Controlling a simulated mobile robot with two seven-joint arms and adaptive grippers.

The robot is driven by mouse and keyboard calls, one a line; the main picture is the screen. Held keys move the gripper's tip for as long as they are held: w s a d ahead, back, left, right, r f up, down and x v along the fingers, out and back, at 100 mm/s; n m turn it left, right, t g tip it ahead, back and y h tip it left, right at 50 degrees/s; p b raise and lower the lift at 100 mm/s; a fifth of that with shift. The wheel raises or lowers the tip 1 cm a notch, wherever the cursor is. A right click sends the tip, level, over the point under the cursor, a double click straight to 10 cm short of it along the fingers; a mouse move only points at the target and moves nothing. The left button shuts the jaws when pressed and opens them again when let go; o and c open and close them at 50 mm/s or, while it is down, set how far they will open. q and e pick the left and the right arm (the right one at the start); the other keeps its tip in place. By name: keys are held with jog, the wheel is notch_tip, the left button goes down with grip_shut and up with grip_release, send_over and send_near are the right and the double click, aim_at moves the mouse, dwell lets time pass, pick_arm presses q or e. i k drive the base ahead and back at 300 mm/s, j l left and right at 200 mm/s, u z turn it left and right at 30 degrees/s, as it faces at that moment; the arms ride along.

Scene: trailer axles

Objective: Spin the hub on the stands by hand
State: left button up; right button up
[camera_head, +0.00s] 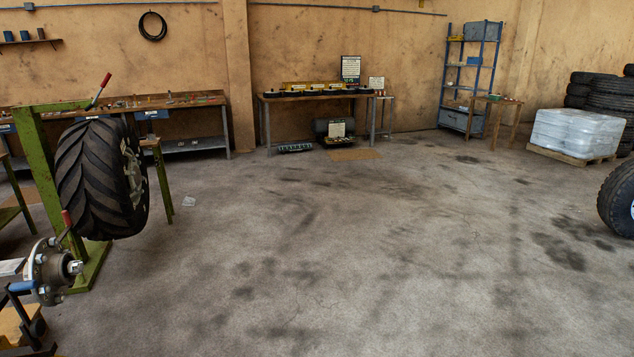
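A metal hub (51,268) with a flange and protruding studs shows at the lower left, on a short axle end. A red-handled lever (67,218) rises just above the hub. What supports the hub from below is partly cut off by the left and bottom edges. Neither of my grippers shows in this view.
The concrete floor (350,270) is wide and clear in the middle and right. Workbenches (190,98) line the back wall. A blue shelf rack (470,75), a wrapped pallet load (578,132) and stacked tyres (605,95) stand at the right. Another tyre (618,200) is at the right edge.

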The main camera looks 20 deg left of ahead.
aim_at(50, 272)
jog(key=i+j+u, duration=0.1)
jog(key=i+u, duration=0.15)
jog(key=u, duration=0.2)
jog(key=i+u, duration=0.3)
jog(key=u, duration=0.15)
jog(key=i+l+u, duration=0.15)
jog(key=u, duration=0.25)
jog(key=i+u, duration=0.3)
jog(key=u, duration=0.15)
jog(key=i+l+u, duration=0.2)
jog(key=u, duration=0.2)
jog(key=i+l+u, duration=0.25)
jog(key=u, duration=0.2)
jog(key=i+l+u, duration=0.3)
jog(key=u, duration=0.15)
jog(key=i+l+u, duration=0.1)
jog(key=l+u, duration=0.3)
jog(key=i+l+u, duration=0.15)
jog(key=l+u, duration=0.6)
jog(key=l, duration=0.15)
jog(key=i, duration=0.05)
